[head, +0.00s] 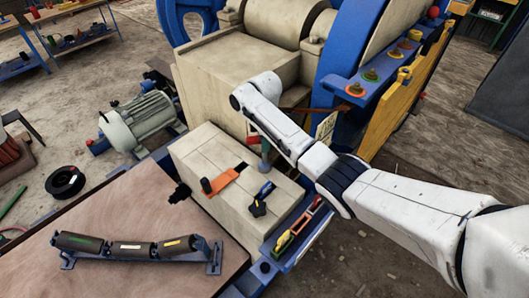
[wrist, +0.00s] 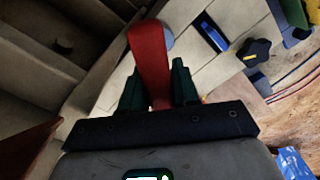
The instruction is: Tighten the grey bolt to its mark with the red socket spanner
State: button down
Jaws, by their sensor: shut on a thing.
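The red socket spanner (wrist: 150,62) shows as a long red bar in the wrist view, running away from between my jaws. My gripper (wrist: 158,85) has its two dark green fingers on either side of the bar and is shut on it. In the head view my white arm reaches in from the right and ends over the back of the pale block (head: 195,155). The gripper and spanner are mostly hidden there by the arm. A small grey-blue round shape shows beside the spanner in the wrist view. I cannot tell whether it is the grey bolt, and its mark is not visible.
On the block are an orange strap with a dark knob (head: 220,182) and a black star knob (head: 258,208). A blue tray (head: 285,262) with tools hangs on its right side. A roller frame (head: 140,247) lies on the brown table. The crusher body (head: 225,65) stands close behind.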

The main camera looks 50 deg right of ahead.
jog(key=shift+r, duration=0.1)
jog(key=shift+m+p, duration=0.9)
jog(key=shift+m, duration=2.1)
jog(key=shift+p, duration=0.3)
jog(key=m+p, duration=0.1)
jog(key=m, duration=0.1)
jog(key=shift+m, duration=2)
